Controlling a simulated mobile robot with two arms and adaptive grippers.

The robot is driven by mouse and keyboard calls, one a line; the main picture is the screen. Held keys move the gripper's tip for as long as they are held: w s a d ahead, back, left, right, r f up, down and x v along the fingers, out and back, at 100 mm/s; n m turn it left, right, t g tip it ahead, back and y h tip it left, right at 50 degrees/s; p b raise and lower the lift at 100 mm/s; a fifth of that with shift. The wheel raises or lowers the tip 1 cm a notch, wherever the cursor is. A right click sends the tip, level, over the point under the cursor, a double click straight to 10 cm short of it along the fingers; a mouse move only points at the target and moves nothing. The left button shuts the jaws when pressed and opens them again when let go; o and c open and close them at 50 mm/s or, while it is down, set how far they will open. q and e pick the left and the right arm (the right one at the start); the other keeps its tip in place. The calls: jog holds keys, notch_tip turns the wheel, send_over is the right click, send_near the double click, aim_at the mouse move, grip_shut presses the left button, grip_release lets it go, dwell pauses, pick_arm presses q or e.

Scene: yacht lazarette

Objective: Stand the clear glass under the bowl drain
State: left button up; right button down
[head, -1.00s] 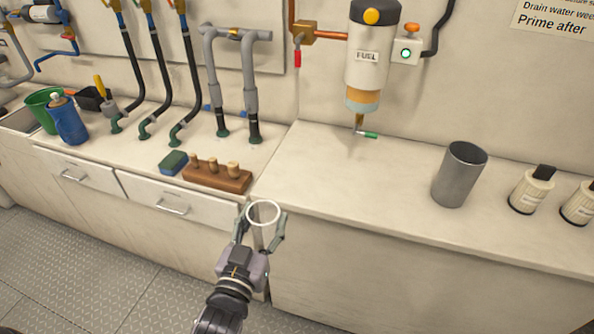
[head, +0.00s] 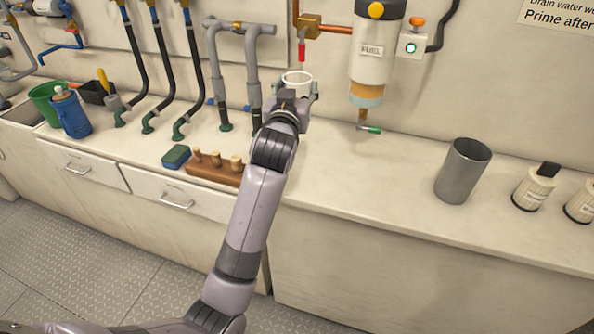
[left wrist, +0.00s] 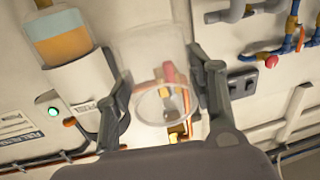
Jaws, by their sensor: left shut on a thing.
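The clear glass (head: 297,78) is held in my left gripper (head: 296,95), up near the back wall and left of the fuel filter in the head view. In the left wrist view the see-through glass (left wrist: 152,62) sits between the two fingers of the left gripper (left wrist: 160,95), which are shut on it. The fuel filter bowl (head: 366,95) hangs on the wall, with its drain (head: 363,121) and green-tipped lever (head: 373,130) below. The glass is apart from the drain. The bowl (left wrist: 60,35) also shows in the wrist view. My right gripper is out of view.
A grey metal cup (head: 463,172) and white filter cartridges (head: 534,187) stand on the right counter. A wooden plug rack (head: 213,170) and blue-green sponge (head: 176,156) lie left. Pipes and hoses (head: 195,70) rise behind. Counter below the drain is clear.

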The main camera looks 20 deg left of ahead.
pick_arm(q)
notch_tip(320, 180, down, 20)
jog(key=shift+r+b, duration=0.2)
jog(key=shift+b, duration=0.55)
jog(key=shift+f, duration=0.15)
jog(key=o, duration=0.7)
jog(key=shift+f, duration=0.1)
jog(key=o, duration=0.5)
